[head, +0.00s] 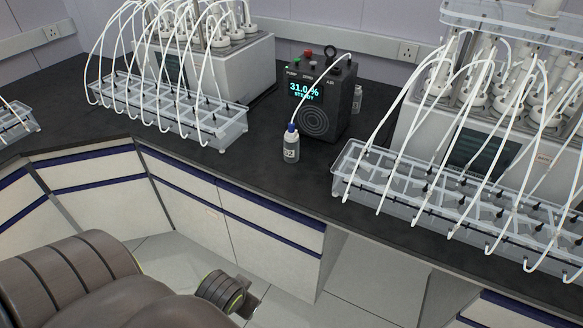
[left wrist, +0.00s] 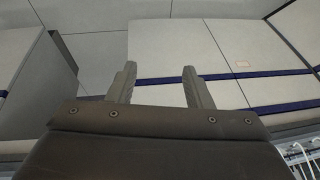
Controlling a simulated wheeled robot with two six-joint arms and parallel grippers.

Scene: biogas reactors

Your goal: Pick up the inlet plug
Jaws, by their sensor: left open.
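I cannot make out the inlet plug for certain. A black analyser box (head: 318,95) stands on the bench in the head view, its screen reading 31.0 % STEADY. A red knob and a black ring show on its top. A white tube runs from the top down to the blue cap (head: 291,128) of a small labelled bottle (head: 291,149) standing upright in front. My left gripper (left wrist: 159,78) is open and empty in the left wrist view, facing cabinet fronts and floor, well away from the box. My right gripper is not in view.
A clear tube rack (head: 230,134) stands left of the box, and a larger one (head: 350,176) stands right, both with arching white tubes. Reactor units stand behind them. The dark benchtop (head: 262,172) is bare around the bottle. Cabinets (head: 240,207) line its front.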

